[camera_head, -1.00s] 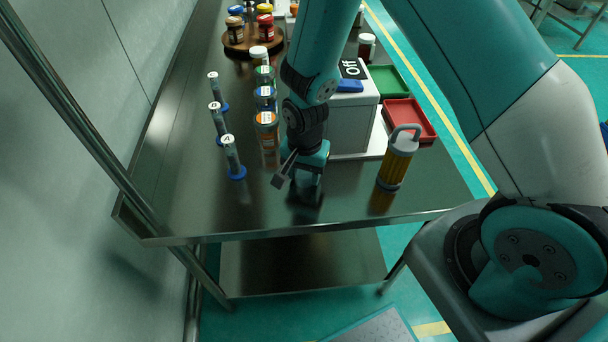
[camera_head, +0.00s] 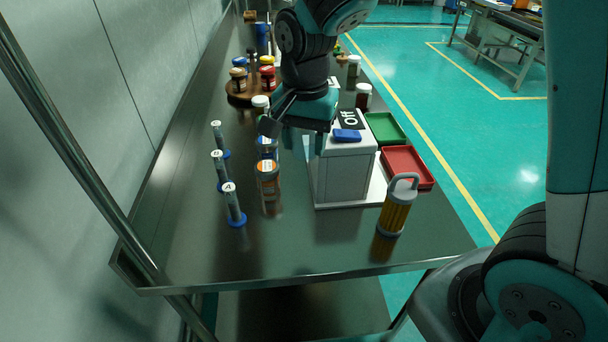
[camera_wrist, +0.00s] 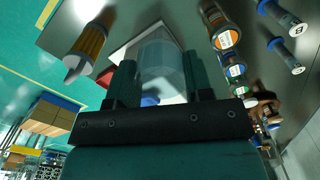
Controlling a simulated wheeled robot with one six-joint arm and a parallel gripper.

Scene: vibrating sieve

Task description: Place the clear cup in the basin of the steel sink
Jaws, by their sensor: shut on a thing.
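My gripper (camera_head: 304,140) hangs above the left side of the white box in the head view. In the wrist view the clear cup (camera_wrist: 161,62) is between the two dark green fingers of my gripper (camera_wrist: 160,85), which is shut on it. The cup is see-through, with the white box behind it. I cannot make out a steel sink in either view.
The white box (camera_head: 343,174) with a blue switch (camera_head: 347,135) stands on the steel table (camera_head: 300,255). A yellow bottle (camera_head: 395,212), red tray (camera_head: 405,168) and green tray (camera_head: 384,128) are to its right.

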